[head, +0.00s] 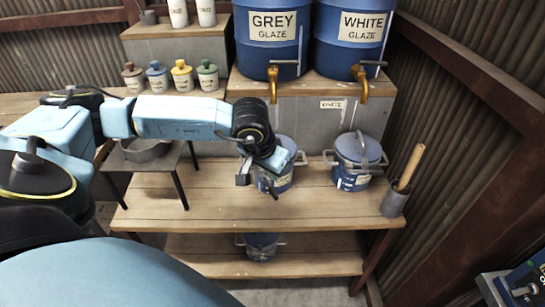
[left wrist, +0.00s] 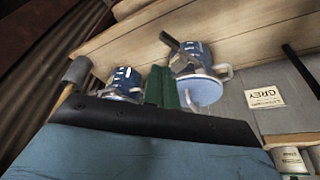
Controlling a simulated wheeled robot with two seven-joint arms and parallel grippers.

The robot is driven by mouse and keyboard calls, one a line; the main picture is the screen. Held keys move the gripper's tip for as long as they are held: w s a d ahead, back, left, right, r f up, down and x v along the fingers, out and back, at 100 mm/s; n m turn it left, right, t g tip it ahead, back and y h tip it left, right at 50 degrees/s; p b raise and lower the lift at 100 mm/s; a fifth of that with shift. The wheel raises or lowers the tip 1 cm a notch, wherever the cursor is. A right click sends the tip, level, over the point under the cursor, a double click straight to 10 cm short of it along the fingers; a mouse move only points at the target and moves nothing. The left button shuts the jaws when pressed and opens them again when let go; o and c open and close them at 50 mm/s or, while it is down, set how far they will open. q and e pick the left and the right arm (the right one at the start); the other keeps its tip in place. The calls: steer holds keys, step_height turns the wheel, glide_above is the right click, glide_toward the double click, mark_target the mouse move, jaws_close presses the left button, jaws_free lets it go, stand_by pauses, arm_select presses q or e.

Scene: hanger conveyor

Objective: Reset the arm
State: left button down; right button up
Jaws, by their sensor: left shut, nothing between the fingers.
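My left arm reaches in from the left across the head view. Its gripper (head: 260,184) is shut and empty. It hangs above the wooden bench (head: 215,207), in front of a blue lidded pot (head: 286,148) that it partly hides. I cannot tell from this view whether they touch. A second blue lidded pot (head: 360,150) stands apart to the right. Both pots show in the left wrist view, one at the centre (left wrist: 202,88) and one farther left (left wrist: 124,78). My right gripper is not in view.
Grey and white glaze barrels (head: 267,48) with brass taps stand behind. A holder (head: 394,201) with a wooden handle is at the bench's right end. Small jars (head: 182,77) line the back left. A bowl (head: 146,149) sits on a stand. Another blue pot (head: 262,248) is on the lower shelf.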

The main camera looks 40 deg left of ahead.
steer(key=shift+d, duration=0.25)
